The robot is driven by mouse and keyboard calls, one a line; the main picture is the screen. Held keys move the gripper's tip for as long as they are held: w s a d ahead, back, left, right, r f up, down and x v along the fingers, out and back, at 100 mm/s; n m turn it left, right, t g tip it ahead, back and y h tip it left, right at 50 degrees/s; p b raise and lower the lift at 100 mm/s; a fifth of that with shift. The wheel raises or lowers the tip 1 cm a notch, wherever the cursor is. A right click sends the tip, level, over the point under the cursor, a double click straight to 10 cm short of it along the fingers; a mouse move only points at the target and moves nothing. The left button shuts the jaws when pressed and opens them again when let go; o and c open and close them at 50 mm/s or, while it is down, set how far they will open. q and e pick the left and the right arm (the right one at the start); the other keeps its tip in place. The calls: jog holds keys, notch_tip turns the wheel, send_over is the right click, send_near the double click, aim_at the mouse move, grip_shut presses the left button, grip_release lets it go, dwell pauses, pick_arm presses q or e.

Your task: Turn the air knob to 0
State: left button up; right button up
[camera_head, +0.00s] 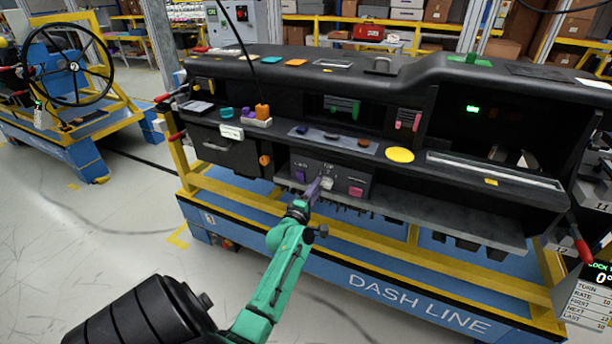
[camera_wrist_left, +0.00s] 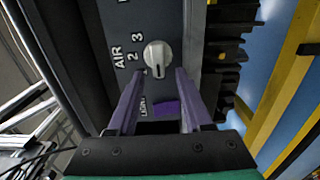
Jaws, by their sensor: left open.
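The white air knob (camera_wrist_left: 157,57) sits on the dark grey panel (camera_wrist_left: 175,20) of the dashboard, under the label AIR with a 2 and a 3 readable beside it. I cannot tell for sure which number it points to. In the head view the knob (camera_head: 327,183) is small and partly covered by my gripper. My left gripper (camera_wrist_left: 157,82) is open, its two purple fingers pointing at the knob from either side, with nothing held between them. In the head view the left gripper (camera_head: 316,188) is at the panel's front. My right gripper is not in view.
A purple switch (camera_wrist_left: 167,109) labelled LIGHT is next to the knob. A pink switch (camera_head: 356,191) is to the knob's right. A shelf ledge (camera_head: 420,207) runs below the panel. The yellow and blue cart frame (camera_head: 380,268) carries the dashboard.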

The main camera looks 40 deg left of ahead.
pick_arm(q)
jog(key=v, duration=1.2)
jog(key=shift+s+d+b, duration=0.15)
jog(key=shift+s+b, duration=0.1)
jog(key=shift+b, duration=0.1)
jog(key=s+d+f+m+g+h, duration=0.2)
jog(key=s+d+f+m+g, duration=0.15)
jog(key=f, duration=0.75)
jog(key=s+d+f+m+g+h, duration=0.2)
jog(key=d+f+m, duration=0.3)
jog(key=f, duration=0.5)
jog(key=s+d+f+m+g+h, duration=0.25)
jog(key=d+f+m, duration=0.2)
jog(key=f, duration=0.65)
jog(key=s+d+f+m+g, duration=0.1)
jog(key=s+f+m+g, duration=0.3)
jog(key=s, duration=0.8)
jog(key=s+d+f+m+g, duration=0.1)
jog(key=s+f+m+g, duration=0.3)
jog(key=s+f+m, duration=0.3)
jog(key=s+f, duration=0.2)
jog(key=s, duration=0.3)
jog(key=shift+s+f+m+y, duration=0.15)
jog(key=shift+s+m+y, duration=0.15)
jog(key=shift+s+y, duration=0.05)
jog(key=shift+s, duration=0.1)
